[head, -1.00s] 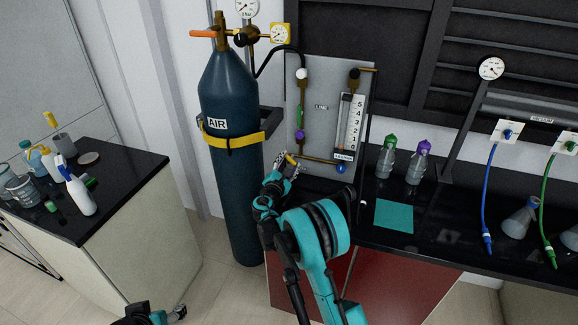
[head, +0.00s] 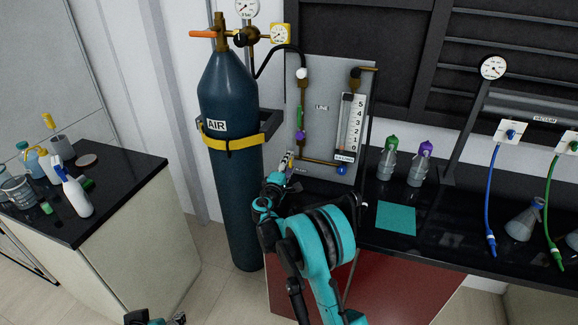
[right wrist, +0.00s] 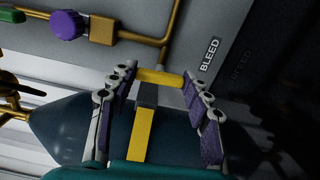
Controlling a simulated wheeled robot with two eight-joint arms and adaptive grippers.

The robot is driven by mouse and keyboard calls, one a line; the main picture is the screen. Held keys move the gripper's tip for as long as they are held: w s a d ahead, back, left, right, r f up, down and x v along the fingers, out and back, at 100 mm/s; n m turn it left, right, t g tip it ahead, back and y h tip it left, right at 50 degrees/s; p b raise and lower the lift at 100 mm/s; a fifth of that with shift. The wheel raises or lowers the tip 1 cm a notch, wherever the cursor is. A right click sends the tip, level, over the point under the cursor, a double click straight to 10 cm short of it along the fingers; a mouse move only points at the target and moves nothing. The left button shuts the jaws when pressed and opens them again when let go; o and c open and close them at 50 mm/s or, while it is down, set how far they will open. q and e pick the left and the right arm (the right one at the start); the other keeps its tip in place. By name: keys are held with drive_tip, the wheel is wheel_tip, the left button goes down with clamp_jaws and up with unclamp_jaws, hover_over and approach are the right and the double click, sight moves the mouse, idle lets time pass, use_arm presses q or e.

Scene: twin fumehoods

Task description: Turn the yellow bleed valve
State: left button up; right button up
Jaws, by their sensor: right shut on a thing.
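The yellow bleed valve (head: 290,157) sits low on the grey gas panel, beside the blue AIR cylinder. In the right wrist view its yellow handle (right wrist: 160,77) lies between the two fingertips, near the BLEED label (right wrist: 209,54). My right gripper (right wrist: 157,80) is shut on the handle, with one finger at each end; in the head view the fingers are small and partly hidden by the wrist. My left gripper (head: 176,319) is only partly in view at the bottom edge, far from the panel, and its jaw state is unclear.
The AIR cylinder (head: 229,105) stands close left of my right gripper, held by a yellow strap. A flowmeter (head: 349,127) and a purple knob (right wrist: 67,24) are on the panel. Bottles (head: 414,172) stand to the right. Floor between benches is clear.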

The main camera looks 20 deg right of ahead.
drive_tip(key=shift+m, duration=0.4)
drive_tip(key=o, duration=1.2)
drive_tip(key=shift+c, duration=0.2)
drive_tip(key=v, duration=1.2)
